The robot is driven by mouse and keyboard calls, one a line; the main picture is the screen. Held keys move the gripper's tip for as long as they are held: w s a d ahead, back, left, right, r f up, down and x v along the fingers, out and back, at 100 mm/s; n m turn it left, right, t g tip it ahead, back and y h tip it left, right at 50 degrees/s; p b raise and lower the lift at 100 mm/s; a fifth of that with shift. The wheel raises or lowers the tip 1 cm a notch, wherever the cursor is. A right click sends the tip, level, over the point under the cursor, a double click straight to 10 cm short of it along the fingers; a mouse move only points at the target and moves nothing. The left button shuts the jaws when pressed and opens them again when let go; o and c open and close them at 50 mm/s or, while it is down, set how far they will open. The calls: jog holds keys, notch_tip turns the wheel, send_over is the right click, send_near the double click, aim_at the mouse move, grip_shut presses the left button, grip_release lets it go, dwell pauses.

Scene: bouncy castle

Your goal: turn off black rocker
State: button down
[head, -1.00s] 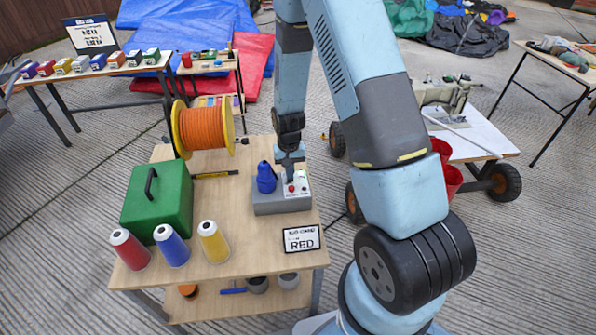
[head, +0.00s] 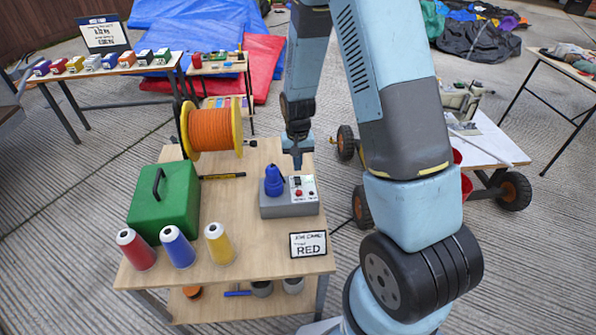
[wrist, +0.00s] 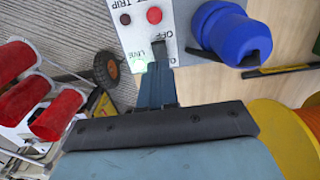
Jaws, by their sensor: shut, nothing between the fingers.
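A grey control box (head: 290,210) with a pale top panel stands on the wooden table, with a blue plug (head: 273,182) on its left side. The black rocker (wrist: 158,46) shows in the wrist view by the "OFF" lettering, just past my fingertips; its tilt is hard to tell. A green light (wrist: 137,65) marked "LIVE" glows beside it. A red button (wrist: 154,15) and a dark one (wrist: 125,19) sit farther up the panel. My gripper (head: 297,166) is shut and empty, pointing down at the box's far edge; I cannot tell whether it touches the rocker.
A green case (head: 165,205), an orange cable reel (head: 210,130) and several thread cones (head: 178,247) stand left of the box. A card reading "RED" (head: 308,244) is at the table's front right.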

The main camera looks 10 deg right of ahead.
notch_tip(320, 180, up, 8)
jog(key=shift+r, duration=0.25)
jog(key=shift+r, duration=0.1)
dwell(0.4)
jog(key=s+d+r+t, duration=0.2)
jog(key=s+r, duration=0.3)
jog(key=r, duration=0.5)
jog(key=s+d+r+t, duration=0.15)
jog(key=s+r, duration=0.35)
jog(key=r, duration=0.6)
jog(key=s+d+r+t, duration=0.1)
jog(key=s+d+r, duration=0.1)
jog(key=s+r, duration=0.2)
jog(key=s+d+r+n+t, duration=0.1)
jog(key=s+r, duration=0.3)
jog(key=s, duration=0.6)
jog(key=shift+s+d+r, duration=0.35)
jog(key=shift+s+r, duration=0.05)
